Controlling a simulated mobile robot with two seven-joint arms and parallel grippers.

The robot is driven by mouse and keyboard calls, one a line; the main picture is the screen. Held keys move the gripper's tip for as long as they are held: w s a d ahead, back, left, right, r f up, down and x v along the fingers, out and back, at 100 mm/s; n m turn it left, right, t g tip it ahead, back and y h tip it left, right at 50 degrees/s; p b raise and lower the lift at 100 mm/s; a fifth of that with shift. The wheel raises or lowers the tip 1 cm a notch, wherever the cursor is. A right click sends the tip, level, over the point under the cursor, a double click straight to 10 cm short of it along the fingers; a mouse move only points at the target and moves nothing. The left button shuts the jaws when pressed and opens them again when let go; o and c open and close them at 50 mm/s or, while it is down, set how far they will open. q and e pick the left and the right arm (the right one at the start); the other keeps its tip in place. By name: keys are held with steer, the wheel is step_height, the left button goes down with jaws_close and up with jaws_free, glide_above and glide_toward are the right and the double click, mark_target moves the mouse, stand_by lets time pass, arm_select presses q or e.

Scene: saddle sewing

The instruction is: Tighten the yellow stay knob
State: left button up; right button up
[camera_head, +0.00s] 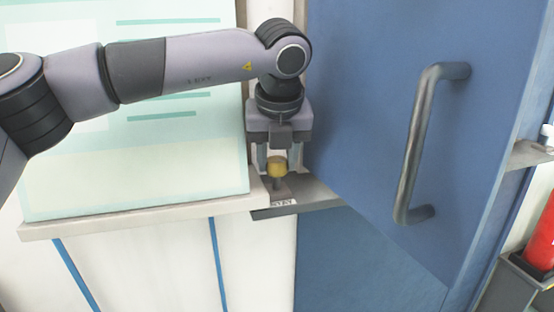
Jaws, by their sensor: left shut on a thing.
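The yellow stay knob (277,167) sits on a short grey stem above a grey stay plate (318,198) with a small white label, beside the blue door. My left gripper (277,166) points straight down over the knob. Its two fingers stand on either side of the knob and are shut on it. The top of the knob is partly hidden by the gripper body. My right gripper does not show.
The blue door (365,100) with a grey bar handle (418,145) stands just right of my left gripper. A pale board (160,195) on a ledge (150,216) lies behind and below my arm. A red cylinder (543,235) stands in a grey holder at the far right.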

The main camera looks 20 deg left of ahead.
arm_select(q)
steer(key=o, duration=1.1)
steer(key=shift+c, duration=0.2)
steer(key=shift+r, duration=0.1)
steer(key=v, duration=0.7)
